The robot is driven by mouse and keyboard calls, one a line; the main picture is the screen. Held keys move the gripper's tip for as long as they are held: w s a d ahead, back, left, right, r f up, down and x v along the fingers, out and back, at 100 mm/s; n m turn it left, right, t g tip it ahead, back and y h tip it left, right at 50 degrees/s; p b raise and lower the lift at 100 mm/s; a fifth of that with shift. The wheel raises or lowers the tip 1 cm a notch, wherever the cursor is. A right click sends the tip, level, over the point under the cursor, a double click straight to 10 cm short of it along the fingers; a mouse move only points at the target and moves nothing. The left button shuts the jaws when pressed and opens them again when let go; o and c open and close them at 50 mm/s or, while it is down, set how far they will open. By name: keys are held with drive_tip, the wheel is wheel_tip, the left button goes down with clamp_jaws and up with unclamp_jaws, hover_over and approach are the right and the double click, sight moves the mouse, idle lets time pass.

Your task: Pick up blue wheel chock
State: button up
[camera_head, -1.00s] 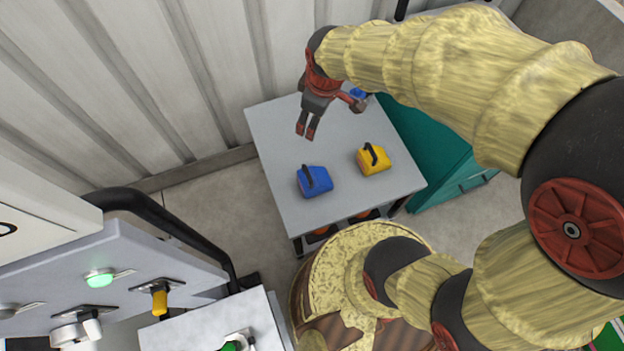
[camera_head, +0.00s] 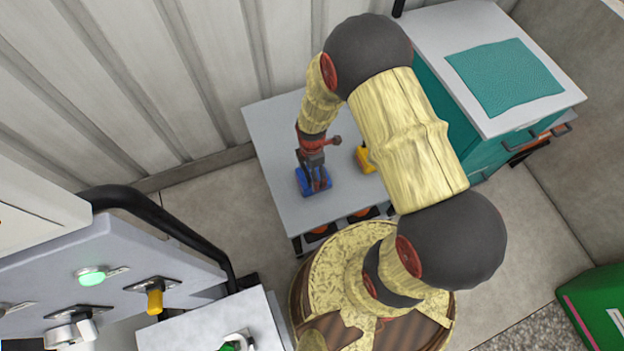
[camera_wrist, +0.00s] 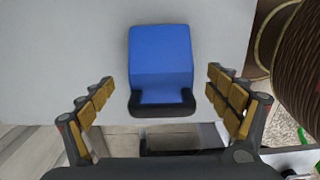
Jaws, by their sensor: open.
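The blue wheel chock (camera_head: 312,183) sits on the light grey table top (camera_head: 285,135), partly hidden by my gripper in the head view. In the wrist view the blue wheel chock (camera_wrist: 160,60) lies between my fingers, a little beyond the tips, with its black handle at the near side. My gripper (camera_head: 313,176) points down over it. In the wrist view my gripper (camera_wrist: 158,92) is open, with a finger on each side and a gap to the chock on both sides.
A yellow chock (camera_head: 364,159) with a dark handle sits to the right on the same table, partly behind my arm. A teal cabinet (camera_head: 440,110) with a grey top stands at the right. A grey control panel (camera_head: 120,270) stands at the lower left.

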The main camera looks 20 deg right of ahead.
wheel_tip(320, 180, down, 5)
drive_tip(key=shift+r+b, duration=0.2)
drive_tip(key=shift+b, duration=0.85)
drive_tip(key=shift+r, duration=0.1)
drive_tip(key=shift+c, duration=0.7)
drive_tip(key=c, duration=1.4)
drive_tip(key=shift+o, duration=0.2)
